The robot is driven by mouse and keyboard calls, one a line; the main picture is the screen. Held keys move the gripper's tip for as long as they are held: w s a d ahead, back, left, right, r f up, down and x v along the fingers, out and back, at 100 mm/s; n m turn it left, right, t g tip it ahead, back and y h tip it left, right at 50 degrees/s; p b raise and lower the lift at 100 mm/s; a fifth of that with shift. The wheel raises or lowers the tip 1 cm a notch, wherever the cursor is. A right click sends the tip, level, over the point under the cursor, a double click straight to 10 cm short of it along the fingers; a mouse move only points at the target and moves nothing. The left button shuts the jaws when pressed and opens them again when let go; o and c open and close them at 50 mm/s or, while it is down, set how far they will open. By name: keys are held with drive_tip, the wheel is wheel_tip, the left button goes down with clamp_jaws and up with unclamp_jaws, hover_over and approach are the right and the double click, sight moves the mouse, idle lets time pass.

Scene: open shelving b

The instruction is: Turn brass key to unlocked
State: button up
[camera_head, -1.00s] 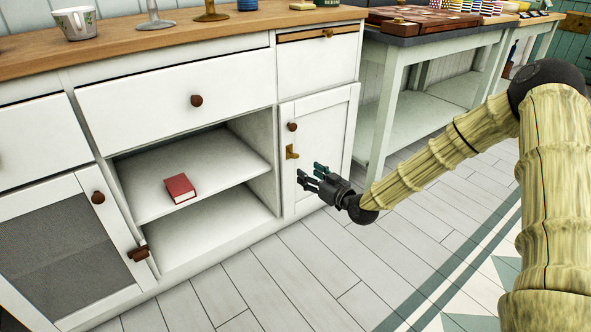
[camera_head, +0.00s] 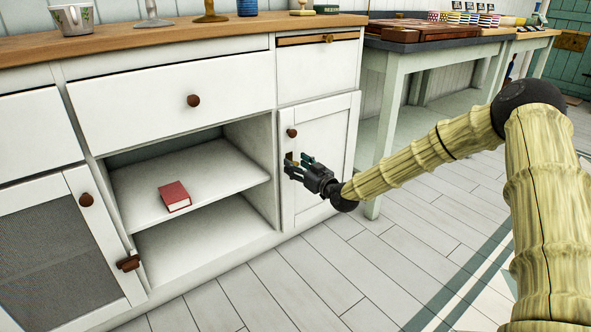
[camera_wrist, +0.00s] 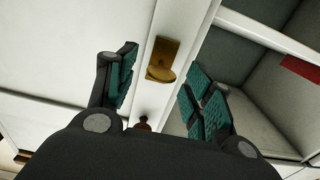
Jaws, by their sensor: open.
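The brass key (camera_wrist: 163,58) sits on a brass plate on the white cabinet door's frame, by the open shelves. In the wrist view it lies between my open fingers, with a gap on both sides. My gripper (camera_wrist: 161,76) is open and holds nothing. In the head view my gripper (camera_head: 298,164) is right in front of the small white door (camera_head: 322,137). There its fingers hide most of the key, and I cannot tell whether they touch it.
A dark round knob (camera_head: 291,132) sits on the door just above my gripper. A red book (camera_head: 174,196) lies on the open shelf to the left. A green-grey table (camera_head: 396,68) stands to the right. The plank floor in front is clear.

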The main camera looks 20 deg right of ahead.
drive_tip(key=shift+x, duration=0.75)
drive_tip(key=c, duration=1)
